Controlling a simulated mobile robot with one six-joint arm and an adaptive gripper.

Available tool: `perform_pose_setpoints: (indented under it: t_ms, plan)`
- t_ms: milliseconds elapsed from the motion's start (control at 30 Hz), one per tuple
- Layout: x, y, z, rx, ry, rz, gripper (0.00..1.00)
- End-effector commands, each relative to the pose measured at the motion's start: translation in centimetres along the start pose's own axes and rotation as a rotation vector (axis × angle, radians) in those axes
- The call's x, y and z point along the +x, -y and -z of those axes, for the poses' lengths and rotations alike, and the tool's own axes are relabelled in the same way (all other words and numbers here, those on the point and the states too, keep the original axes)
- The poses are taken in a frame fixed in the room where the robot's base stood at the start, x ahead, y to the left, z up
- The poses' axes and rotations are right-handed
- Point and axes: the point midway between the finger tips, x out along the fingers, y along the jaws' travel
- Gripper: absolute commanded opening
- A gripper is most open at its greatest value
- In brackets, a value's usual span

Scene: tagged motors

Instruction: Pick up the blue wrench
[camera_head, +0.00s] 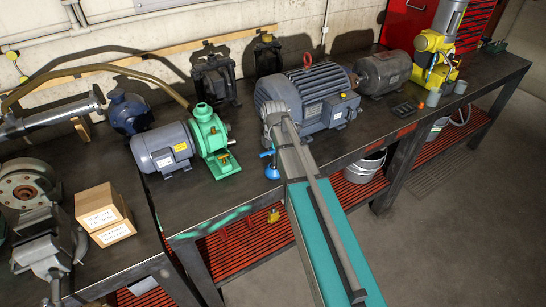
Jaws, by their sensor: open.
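A small bright blue item (270,165), which looks like the blue wrench, is on the dark workbench (240,200) near its front edge. It lies between the green pump and the large grey motor, and its exact shape is too small to make out. My arm reaches in from the bottom right. My gripper (272,118), at its far end, is open, a little above the blue item in the picture and in front of the large motor. Its fingers are hard to make out against the motor. I cannot tell its height above the bench.
The large grey-blue motor (318,98) is right of the blue item; the green pump (207,132) with its grey-blue motor (163,149) is left. Small cardboard boxes (104,213) sit farther left. A yellow machine (435,58) stands at right. A bucket (365,167) is below the bench.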

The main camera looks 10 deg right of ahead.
Motion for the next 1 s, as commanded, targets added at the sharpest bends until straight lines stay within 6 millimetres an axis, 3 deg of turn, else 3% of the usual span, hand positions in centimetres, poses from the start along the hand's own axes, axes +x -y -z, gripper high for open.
perform_pose_setpoints:
  t_ms: [300, 600, 1000]
  plan:
    - [0.00, 0.01, -0.01, 0.000, 0.000, 0.000, 0.55]
    - [0.00, 0.01, -0.02, 0.000, 0.000, 0.000, 0.00]
    - [-0.01, 0.01, -0.02, 0.000, 0.000, 0.000, 0.00]
